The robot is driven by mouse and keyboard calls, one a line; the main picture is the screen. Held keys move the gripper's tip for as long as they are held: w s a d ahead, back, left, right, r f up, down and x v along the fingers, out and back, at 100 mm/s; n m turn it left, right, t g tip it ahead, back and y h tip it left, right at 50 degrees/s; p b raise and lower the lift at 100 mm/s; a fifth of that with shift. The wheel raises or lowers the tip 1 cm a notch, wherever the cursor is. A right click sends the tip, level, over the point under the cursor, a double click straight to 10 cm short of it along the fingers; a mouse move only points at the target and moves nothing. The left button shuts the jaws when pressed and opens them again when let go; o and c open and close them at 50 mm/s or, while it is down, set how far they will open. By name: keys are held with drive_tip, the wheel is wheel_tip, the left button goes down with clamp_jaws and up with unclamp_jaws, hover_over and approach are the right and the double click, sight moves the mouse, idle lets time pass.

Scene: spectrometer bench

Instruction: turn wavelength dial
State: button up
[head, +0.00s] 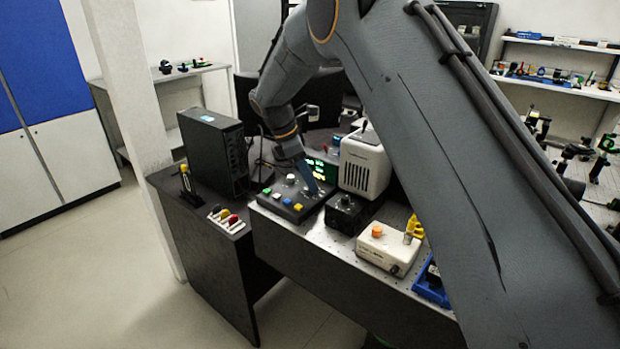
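A dark control box (296,205) sits on the bench near the middle of the head view. Its sloped top carries pale round knobs (290,179) and a row of coloured buttons. I cannot read which knob is the wavelength dial. My gripper (310,181) points down over the right part of this box, just right of a pale knob. One bluish finger shows; the other is hidden or merged with it. Whether the fingertips touch a knob is not clear, and a dial beneath them may be hidden.
A small black box with a knob (345,212) and a white vented instrument (364,165) stand close on the right. A green lit display (319,168) is behind. A cream box with an orange knob (388,248) sits nearer right; a black computer tower (212,150) stands left.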

drive_tip(key=shift+d+f, duration=0.2)
drive_tip(key=shift+f, duration=0.4)
clamp_jaws()
drive_tip(key=m+g+b, duration=0.1)
drive_tip(key=m, duration=0.2)
drive_tip(key=shift+w, duration=0.2)
drive_tip(key=m+g+b, duration=0.1)
drive_tip(key=m+b, duration=0.1)
drive_tip(key=m, duration=0.1)
drive_tip(key=shift+w+m+y, duration=0.1)
drive_tip(key=shift+m+y, duration=0.2)
drive_tip(key=shift+w+d+m+g+y+b, duration=0.1)
drive_tip(key=shift+m+g+y+b, duration=0.15)
drive_tip(key=shift+m+g+b, duration=0.65)
drive_tip(key=shift+m+g+y+b, duration=0.1)
drive_tip(key=shift+m+y+b, duration=0.15)
drive_tip(key=shift+m, duration=1.25)
drive_tip(key=shift+r, duration=0.1)
